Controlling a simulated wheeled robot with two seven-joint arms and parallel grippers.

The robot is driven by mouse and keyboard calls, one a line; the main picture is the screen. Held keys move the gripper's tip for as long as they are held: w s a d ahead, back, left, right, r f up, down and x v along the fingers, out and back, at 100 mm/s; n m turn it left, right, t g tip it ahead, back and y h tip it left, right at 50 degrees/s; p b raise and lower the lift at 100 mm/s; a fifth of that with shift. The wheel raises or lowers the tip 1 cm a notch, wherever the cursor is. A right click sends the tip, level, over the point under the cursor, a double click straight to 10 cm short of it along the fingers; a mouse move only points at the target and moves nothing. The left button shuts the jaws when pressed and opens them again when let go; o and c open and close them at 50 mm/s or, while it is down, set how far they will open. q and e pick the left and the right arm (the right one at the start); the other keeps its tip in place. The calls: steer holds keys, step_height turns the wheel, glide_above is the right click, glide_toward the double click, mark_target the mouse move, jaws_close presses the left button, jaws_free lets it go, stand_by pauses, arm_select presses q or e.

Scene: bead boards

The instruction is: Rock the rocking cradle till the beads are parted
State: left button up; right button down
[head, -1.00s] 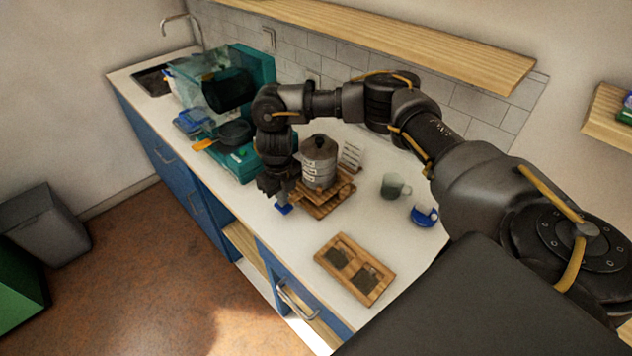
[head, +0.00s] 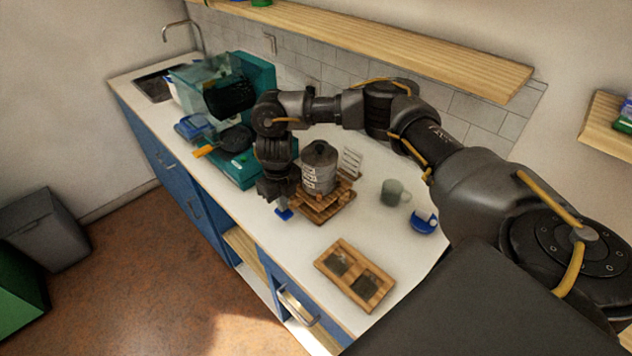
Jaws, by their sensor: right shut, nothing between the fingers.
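The rocking cradle (head: 333,204) is a wooden stand on the counter, with a grey lidded canister (head: 320,169) on top. The canister looks about upright. I cannot see beads inside it. My right gripper (head: 281,204) points down at the cradle's left side, shut and empty. A small blue tab (head: 284,214) shows just below its fingertips; I cannot tell whether they touch it. A wooden board with two dark compartments (head: 325,267) lies nearer the front edge; its contents are too small to make out. My left gripper is not in view.
A grey-green mug (head: 392,193) and a blue cup (head: 424,222) stand right of the cradle. A white card (head: 351,162) stands behind it. A teal machine (head: 240,165) is to the left. Counter between cradle and board is clear.

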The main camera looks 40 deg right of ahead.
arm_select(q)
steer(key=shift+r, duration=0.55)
arm_select(e)
steer(key=shift+r, duration=0.55)
arm_select(q)
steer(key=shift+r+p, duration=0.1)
steer(key=shift+p, duration=0.2)
arm_select(e)
steer(key=shift+r, duration=0.1)
